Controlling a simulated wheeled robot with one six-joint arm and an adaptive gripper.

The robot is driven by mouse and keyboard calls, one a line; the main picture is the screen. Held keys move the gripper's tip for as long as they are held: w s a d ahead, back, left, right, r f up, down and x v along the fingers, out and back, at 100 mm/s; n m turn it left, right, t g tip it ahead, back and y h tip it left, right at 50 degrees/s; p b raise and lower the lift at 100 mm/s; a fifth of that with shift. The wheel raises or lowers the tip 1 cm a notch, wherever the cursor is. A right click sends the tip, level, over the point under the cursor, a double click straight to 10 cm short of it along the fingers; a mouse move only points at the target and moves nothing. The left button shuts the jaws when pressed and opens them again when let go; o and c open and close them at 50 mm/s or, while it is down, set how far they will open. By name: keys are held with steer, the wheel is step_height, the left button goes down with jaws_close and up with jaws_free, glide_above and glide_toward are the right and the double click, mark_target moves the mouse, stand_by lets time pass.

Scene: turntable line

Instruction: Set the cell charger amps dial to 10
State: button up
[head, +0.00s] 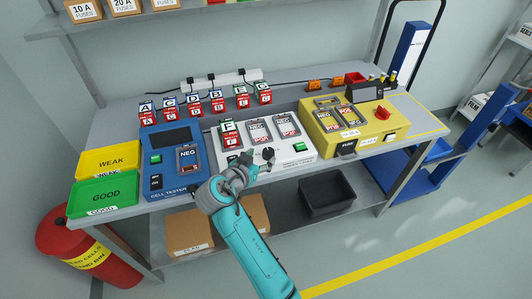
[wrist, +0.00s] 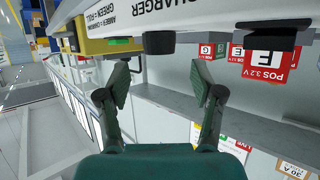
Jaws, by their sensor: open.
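The dial's scale and pointer are not readable.
The blue cell tester (head: 170,183) stands left, with yellow WEAK (head: 108,160) and green GOOD (head: 103,195) trays beside it. A yellow unit (head: 375,135) with a red knob stands right. Lettered cells (head: 192,105) line the back. A black bin (head: 327,192) is below.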

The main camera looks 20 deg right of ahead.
steer(key=v, duration=0.6)
steer(key=shift+f, duration=0.1)
stand_by(0.3)
steer(key=s+d+f+n+t+y, duration=0.1)
steer(key=s+d+f+n+y, duration=0.1)
steer(key=s+f+n, duration=0.3)
steer(key=s+d+f+n+t+y, duration=0.1)
steer(key=s+d+f+y, duration=0.2)
steer(key=f, duration=0.5)
steer(key=s+d+f+n+y, duration=0.1)
steer(key=s+f, duration=0.1)
steer(key=s, duration=0.4)
steer(key=s+d+f+n+y, duration=0.1)
steer(key=s+f+n, duration=0.15)
steer(key=s, duration=0.45)
steer(key=s+r+t+y, duration=0.1)
steer(key=s+r+y, duration=0.2)
steer(key=s, duration=1.2)
steer(key=s+r+t, duration=0.2)
steer(key=s+r, duration=0.8)
steer(key=r, duration=0.1)
steer(key=shift+d+h, duration=0.3)
steer(key=shift+d, duration=0.2)
